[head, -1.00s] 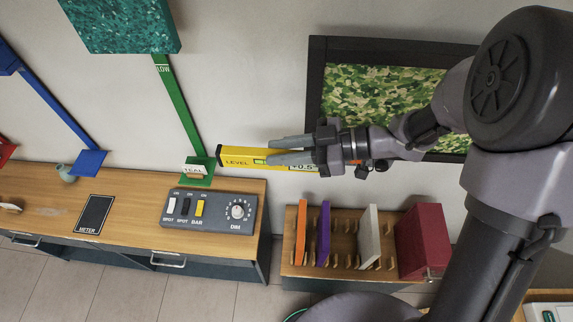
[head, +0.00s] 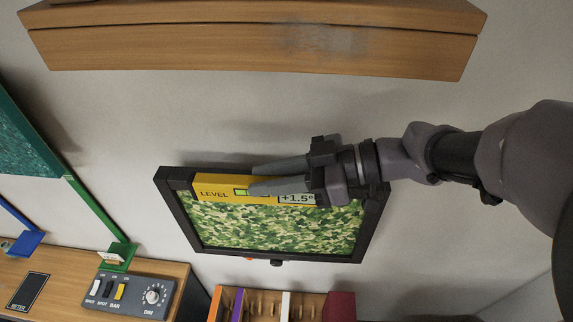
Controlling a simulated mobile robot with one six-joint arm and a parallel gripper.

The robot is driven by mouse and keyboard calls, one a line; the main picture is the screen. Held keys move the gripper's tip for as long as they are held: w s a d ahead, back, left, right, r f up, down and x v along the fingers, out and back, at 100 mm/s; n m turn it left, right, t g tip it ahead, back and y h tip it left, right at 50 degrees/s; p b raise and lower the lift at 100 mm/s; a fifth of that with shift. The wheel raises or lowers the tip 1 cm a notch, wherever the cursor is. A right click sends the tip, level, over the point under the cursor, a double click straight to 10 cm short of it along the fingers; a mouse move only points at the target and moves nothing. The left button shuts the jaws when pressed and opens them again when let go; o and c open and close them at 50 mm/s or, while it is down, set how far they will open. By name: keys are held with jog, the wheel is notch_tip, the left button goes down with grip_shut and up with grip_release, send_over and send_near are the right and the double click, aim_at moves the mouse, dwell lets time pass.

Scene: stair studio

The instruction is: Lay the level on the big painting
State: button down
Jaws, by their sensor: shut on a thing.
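The yellow level (head: 213,191) is in my gripper (head: 252,178), which is shut on it near its middle. Its display reads +1.5°, and part of it is hidden behind the fingers. The big painting (head: 275,228), green and mottled in a black frame, hangs on the wall. The level lies across the painting's upper part in the picture, close along the top bar of the frame. I cannot tell whether it touches the frame.
A wooden ledge or beam (head: 250,38) spans the top of the view. Below left is a wooden bench (head: 60,270) with a switch box (head: 135,293) and a meter (head: 28,291). A rack (head: 262,304) with coloured panels stands below the painting. A green post (head: 95,215) is at left.

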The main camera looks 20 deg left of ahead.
jog(key=w+a+b, duration=0.1)
jog(key=w, duration=0.1)
jog(key=w+a+f+b, duration=0.1)
jog(key=w, duration=0.2)
jog(key=w+a+f+b, duration=0.1)
jog(key=w, duration=0.2)
jog(key=shift+w+f+b, duration=0.1)
jog(key=shift+b, duration=0.2)
jog(key=shift+w+f, duration=0.1)
jog(key=shift+f, duration=0.25)
jog(key=shift+f+b, duration=0.3)
jog(key=shift+f, duration=0.65)
jog(key=shift+f, duration=0.15)
jog(key=c, duration=1.1)
grip_release()
